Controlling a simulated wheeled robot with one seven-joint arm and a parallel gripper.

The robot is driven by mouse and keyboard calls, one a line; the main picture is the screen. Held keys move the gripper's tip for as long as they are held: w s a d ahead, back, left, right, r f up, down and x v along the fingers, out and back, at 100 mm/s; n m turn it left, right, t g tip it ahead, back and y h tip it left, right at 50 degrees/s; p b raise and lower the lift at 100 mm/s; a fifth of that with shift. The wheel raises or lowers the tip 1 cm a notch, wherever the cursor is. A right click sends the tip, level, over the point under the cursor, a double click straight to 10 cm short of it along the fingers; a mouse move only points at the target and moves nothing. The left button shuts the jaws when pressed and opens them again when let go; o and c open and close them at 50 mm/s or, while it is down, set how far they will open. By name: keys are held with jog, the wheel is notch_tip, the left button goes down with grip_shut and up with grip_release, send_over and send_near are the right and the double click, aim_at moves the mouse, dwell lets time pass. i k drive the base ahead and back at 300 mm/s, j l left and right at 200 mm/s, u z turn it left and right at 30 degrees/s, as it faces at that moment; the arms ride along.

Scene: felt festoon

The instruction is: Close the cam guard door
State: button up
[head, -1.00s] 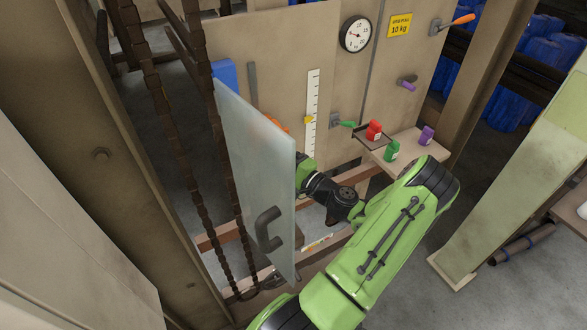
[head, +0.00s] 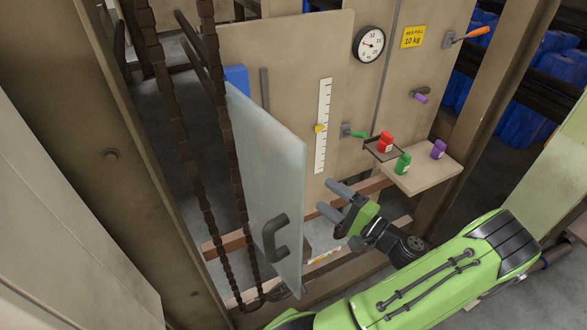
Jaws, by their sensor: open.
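The cam guard door (head: 262,165) is a pale translucent panel left of centre in the head view. It stands out from the beige machine panel at an angle, so it looks open. Its dark curved handle (head: 274,238) is on the lower part of the near face. My gripper (head: 331,198) is to the right of the door, below the white scale. Its two grey fingers are apart and empty, pointing left toward the door's free edge, with a visible gap to it in the picture.
A small shelf (head: 425,178) right of my gripper carries green and purple containers; a red one (head: 385,142) sits on a dark tray beside it. Dark chains (head: 183,130) hang left of the door. A gauge (head: 369,44) and several coloured levers are on the beige panel (head: 300,60).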

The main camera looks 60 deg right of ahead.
aim_at(273, 159)
jog(key=k+j, duration=0.1)
jog(key=k, duration=0.4)
jog(key=k+j, duration=0.15)
jog(key=k, duration=0.35)
